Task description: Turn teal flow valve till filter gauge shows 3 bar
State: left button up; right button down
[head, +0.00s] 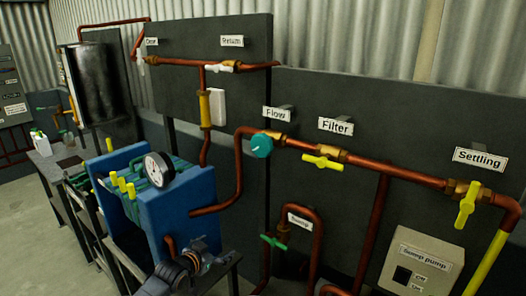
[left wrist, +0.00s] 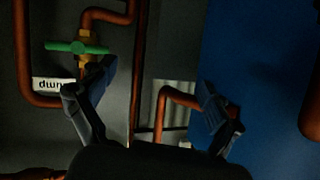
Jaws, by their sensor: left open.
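The teal flow valve (head: 262,145) is a round knob on the copper pipe under the "Flow" sign (head: 277,114). A round white-faced gauge (head: 159,170) with a black rim stands on top of the blue filter press (head: 185,212); its reading is too small to tell. My left gripper (head: 200,254) is low in front of the press, below the knob and well apart from it. In the left wrist view its two fingers (left wrist: 160,95) are spread with nothing between them. The teal knob does not show there. My right gripper is not in view.
Yellow-handled valves sit on the pipe at "Filter" (head: 322,162) and "Settling" (head: 467,204). A green-handled valve (head: 274,241) is by the "Sump" sign. A bent copper pipe (head: 238,170) runs between knob and press. A sump pump box (head: 421,262) is at lower right.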

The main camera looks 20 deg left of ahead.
pick_arm(q)
notch_tip(320, 180, up, 18)
jog(key=w+d+r+m+t+h+b, duration=0.1)
jog(key=w+d+m+t+h, duration=0.1)
jog(key=w+d+t, duration=0.1)
jog(key=m+h, duration=0.3)
send_near(259, 146)
jog(key=shift+t, duration=0.4)
jog(key=p+x, duration=0.1)
jog(key=x, duration=0.7)
jog(key=p+x, duration=0.1)
jog(key=x, duration=0.2)
jog(key=shift+w+d+f+p, duration=0.25)
jog(key=shift+w+f+p, duration=0.05)
jog(key=shift+w, duration=0.05)
